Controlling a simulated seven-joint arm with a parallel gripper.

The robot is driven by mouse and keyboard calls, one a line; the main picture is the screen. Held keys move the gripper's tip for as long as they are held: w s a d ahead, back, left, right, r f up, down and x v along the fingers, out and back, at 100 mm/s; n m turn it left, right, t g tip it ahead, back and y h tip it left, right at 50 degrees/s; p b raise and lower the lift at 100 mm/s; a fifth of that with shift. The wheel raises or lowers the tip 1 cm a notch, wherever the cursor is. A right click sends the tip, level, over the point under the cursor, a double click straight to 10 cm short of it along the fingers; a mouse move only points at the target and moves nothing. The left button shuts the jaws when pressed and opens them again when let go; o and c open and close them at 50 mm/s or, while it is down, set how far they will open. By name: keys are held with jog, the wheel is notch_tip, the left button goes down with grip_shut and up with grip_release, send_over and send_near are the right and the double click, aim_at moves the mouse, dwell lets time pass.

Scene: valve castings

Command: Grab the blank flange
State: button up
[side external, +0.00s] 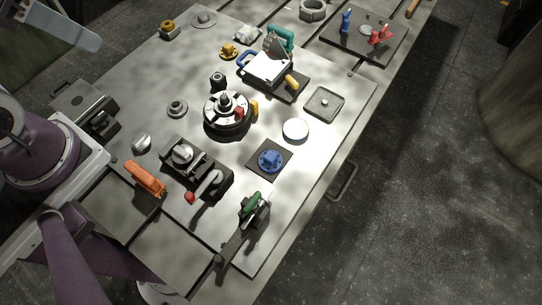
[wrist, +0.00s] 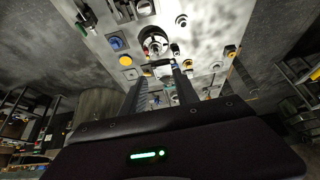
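A pale, plain round disc (side external: 295,129) lies flat on the light worktable, right of the round chuck; it looks most like the blank flange, though I cannot be sure. A grey, wide-rimmed disc with a raised centre (side external: 203,19) lies at the table's far edge. A small grey flanged piece (side external: 177,109) sits left of the chuck. My gripper (wrist: 160,72) is open and empty, its two dark fingers apart, high above and away from the table. The side view does not show its fingers.
The round chuck (side external: 227,118) with red and yellow parts stands mid-table. A blue flanged part on a dark plate (side external: 270,159), a square grey tray (side external: 323,103) and a green-handled clamp (side external: 251,207) are near the disc. A black vise (side external: 196,167) stands in front. Bare table surrounds the disc.

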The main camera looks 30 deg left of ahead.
jog(key=o, duration=0.4)
jog(key=w+d+f+n+g+h, duration=0.1)
jog(key=d+f+g+h, duration=0.3)
jog(key=d+g+h, duration=0.5)
jog(key=n+t+h, duration=0.6)
jog(key=n+h, duration=0.1)
jog(key=n, duration=0.9)
send_over(277, 157)
jog(key=a, duration=0.1)
notch_tip(277, 157, down, 20)
jog(key=s+a+f+n+y, duration=0.1)
jog(key=f, duration=0.3)
jog(key=a+f+n+t+y, duration=0.1)
jog(key=f+n, duration=0.1)
jog(key=f, duration=0.2)
jog(key=s+a+f+n+t+y, duration=0.1)
jog(key=f+n, duration=0.1)
jog(key=f, duration=0.3)
jog(key=shift+s+a+f, duration=0.1)
jog(key=shift+s, duration=0.2)
jog(key=shift+y, duration=0.3)
jog(key=x, duration=0.3)
jog(key=w+x, duration=0.1)
jog(key=x, duration=0.2)
jog(key=shift+f, duration=0.15)
